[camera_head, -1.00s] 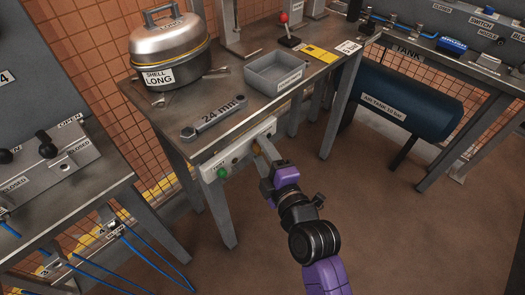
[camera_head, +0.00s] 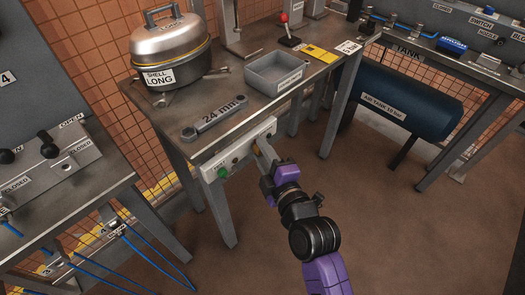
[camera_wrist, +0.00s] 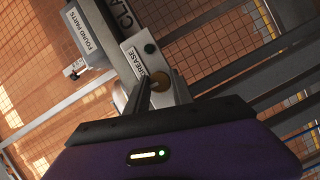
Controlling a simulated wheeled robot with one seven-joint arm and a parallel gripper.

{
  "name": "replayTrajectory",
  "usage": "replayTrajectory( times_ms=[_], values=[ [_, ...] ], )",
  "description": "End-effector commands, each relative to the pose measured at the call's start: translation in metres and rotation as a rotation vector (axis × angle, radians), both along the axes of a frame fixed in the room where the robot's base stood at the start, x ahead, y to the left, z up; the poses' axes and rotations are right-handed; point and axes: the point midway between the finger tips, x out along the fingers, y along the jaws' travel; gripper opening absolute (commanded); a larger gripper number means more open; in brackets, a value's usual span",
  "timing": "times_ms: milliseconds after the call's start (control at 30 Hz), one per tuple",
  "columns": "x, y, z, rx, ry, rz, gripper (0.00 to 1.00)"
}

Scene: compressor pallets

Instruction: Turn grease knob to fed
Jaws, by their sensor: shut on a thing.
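The grease knob (camera_wrist: 158,82) is a round brass-coloured piece below the GREASE label (camera_wrist: 146,63) in the wrist view. My gripper (camera_wrist: 160,84) is shut on it, with one finger on each side. In the head view my gripper (camera_head: 261,147) reaches the pale control panel (camera_head: 238,150) on the table's front edge and hides the knob. Which marking the knob points at cannot be read.
A green button (camera_head: 223,173) sits on the panel's left end. Above, the table holds a 24 mm wrench (camera_head: 213,119), a grey tray (camera_head: 272,80) and a SHELL LONG vessel (camera_head: 170,50). The blue air tank (camera_head: 410,100) is right. Floor in front is clear.

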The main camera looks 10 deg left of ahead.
Motion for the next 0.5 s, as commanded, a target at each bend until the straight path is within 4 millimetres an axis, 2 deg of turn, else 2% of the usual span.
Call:
replayTrajectory(
  times_ms=[500],
  values=[
    [0.0014,-0.0019,0.0039,0.267,0.344,-0.003,0.0]
  ],
)
